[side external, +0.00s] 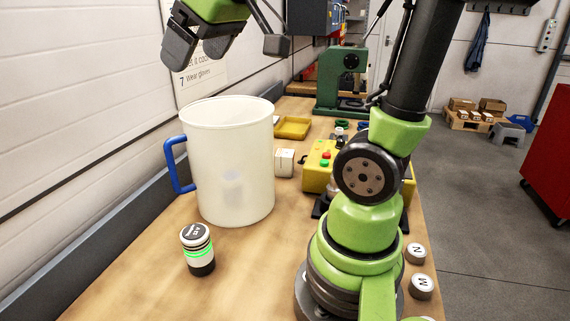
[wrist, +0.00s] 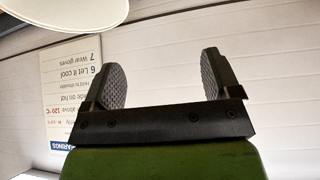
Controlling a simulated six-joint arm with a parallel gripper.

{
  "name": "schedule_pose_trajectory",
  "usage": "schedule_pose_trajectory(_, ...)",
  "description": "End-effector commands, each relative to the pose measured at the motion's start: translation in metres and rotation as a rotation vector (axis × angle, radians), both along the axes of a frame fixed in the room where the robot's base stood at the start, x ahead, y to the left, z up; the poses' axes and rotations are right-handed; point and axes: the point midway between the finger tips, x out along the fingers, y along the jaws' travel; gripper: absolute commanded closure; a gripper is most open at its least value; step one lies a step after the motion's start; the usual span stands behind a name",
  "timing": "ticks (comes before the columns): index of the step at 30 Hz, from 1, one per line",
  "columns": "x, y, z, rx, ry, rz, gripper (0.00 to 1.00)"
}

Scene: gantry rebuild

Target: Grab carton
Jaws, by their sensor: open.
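A small white box that looks like the carton (side external: 284,162) stands on the wooden bench behind and to the right of the large jug. My gripper (side external: 200,44) is high at the top left in the side external view, above the jug and well apart from the box. In the wrist view my gripper (wrist: 164,82) is open, with nothing between its two dark ridged fingers. The box cannot be made out in the wrist view.
A tall translucent jug (side external: 228,150) with a blue handle stands at left; a dim shape shows through its wall. A black-and-white cylinder (side external: 197,250) stands in front. A yellow control box (side external: 319,168), yellow tray (side external: 293,128) and green machine (side external: 342,78) stand farther back.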

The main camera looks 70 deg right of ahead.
Motion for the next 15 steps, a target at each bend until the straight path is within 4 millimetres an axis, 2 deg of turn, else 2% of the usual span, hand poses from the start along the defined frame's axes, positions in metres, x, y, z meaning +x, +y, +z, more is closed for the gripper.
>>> schedule_pose_trajectory(1, 0.021, -0.027, 0.003, -0.069, 0.017, 0.012, 0.17)
schedule_pose_trajectory(3, 0.043, -0.063, 0.005, -0.174, 0.044, 0.051, 0.17)
schedule_pose_trajectory(5, 0.059, -0.098, 0.004, -0.263, 0.073, 0.085, 0.17)
schedule_pose_trajectory(8, 0.076, -0.160, -0.005, -0.401, 0.140, 0.143, 0.17)
schedule_pose_trajectory(9, 0.080, -0.186, -0.011, -0.453, 0.172, 0.166, 0.17)
schedule_pose_trajectory(11, 0.081, -0.224, -0.024, -0.516, 0.229, 0.202, 0.17)
schedule_pose_trajectory(12, 0.079, -0.249, -0.035, -0.545, 0.270, 0.223, 0.17)
schedule_pose_trajectory(14, 0.070, -0.282, -0.058, -0.556, 0.338, 0.247, 0.17)
schedule_pose_trajectory(15, 0.062, -0.300, -0.078, -0.537, 0.385, 0.258, 0.17)
